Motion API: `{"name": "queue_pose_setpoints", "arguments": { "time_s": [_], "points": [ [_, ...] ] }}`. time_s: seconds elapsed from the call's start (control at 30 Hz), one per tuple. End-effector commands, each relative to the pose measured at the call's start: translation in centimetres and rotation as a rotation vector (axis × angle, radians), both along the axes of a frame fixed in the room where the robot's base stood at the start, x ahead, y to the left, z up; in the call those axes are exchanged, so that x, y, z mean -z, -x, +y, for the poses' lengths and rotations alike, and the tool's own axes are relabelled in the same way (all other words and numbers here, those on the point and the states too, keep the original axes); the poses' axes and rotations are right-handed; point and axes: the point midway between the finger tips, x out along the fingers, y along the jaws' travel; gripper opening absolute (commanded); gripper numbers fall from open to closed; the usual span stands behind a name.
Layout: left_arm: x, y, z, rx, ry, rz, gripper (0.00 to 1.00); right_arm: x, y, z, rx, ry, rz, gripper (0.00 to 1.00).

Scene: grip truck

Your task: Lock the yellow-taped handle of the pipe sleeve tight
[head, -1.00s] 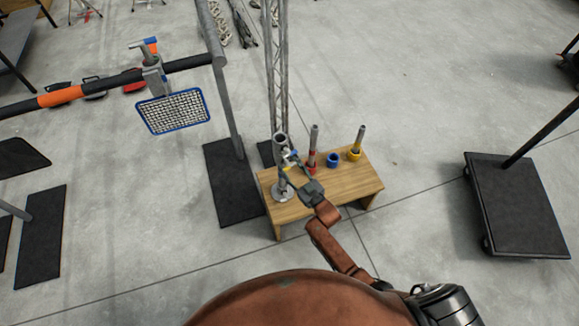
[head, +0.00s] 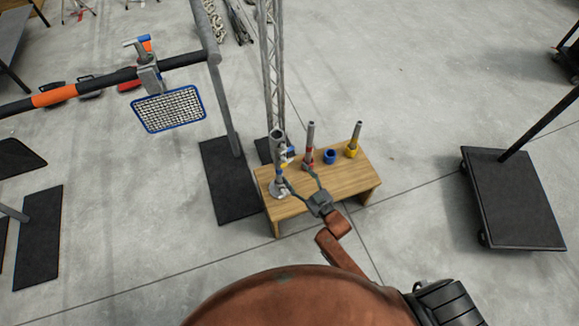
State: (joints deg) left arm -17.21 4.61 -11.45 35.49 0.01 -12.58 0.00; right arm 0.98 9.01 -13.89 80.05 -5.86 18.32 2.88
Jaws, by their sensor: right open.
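The grey upright pipe with its sleeve (head: 279,157) stands on a round base at the left end of the wooden bench. A small yellow-taped handle (head: 283,165) shows on the sleeve's right side, below a blue-taped part (head: 290,151). The handle is too small for me to tell how tight it is. My right gripper (head: 296,175) is in front and to the right of the sleeve. Its two fingers are spread wide, one near the pipe's lower part and one toward the red-ringed peg. It holds nothing. My left gripper is not in view.
The bench (head: 345,185) also bears a red-ringed peg (head: 309,150), a blue cup (head: 330,157) and a yellow-based peg (head: 353,143). A lattice tower (head: 272,70) rises behind. A horizontal bar with a mesh-fronted lamp (head: 168,109) hangs at left. Floor at right is clear up to a black cart (head: 510,200).

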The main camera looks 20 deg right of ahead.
Motion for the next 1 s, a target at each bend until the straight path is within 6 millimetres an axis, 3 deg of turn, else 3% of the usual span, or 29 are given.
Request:
{"name": "queue_pose_setpoints", "arguments": {
  "time_s": [0.1,0.3,1.0],
  "points": [
    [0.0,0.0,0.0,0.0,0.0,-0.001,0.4,0.0,2.3,-0.7,0.0,-0.001,0.0,0.61],
    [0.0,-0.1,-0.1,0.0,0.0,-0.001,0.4,0.1,4.4,-1.4,0.0,-0.001,0.001,0.61],
    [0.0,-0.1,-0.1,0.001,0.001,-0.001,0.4,0.3,4.9,-1.6,0.002,0.0,0.008,0.61]
  ]
}}
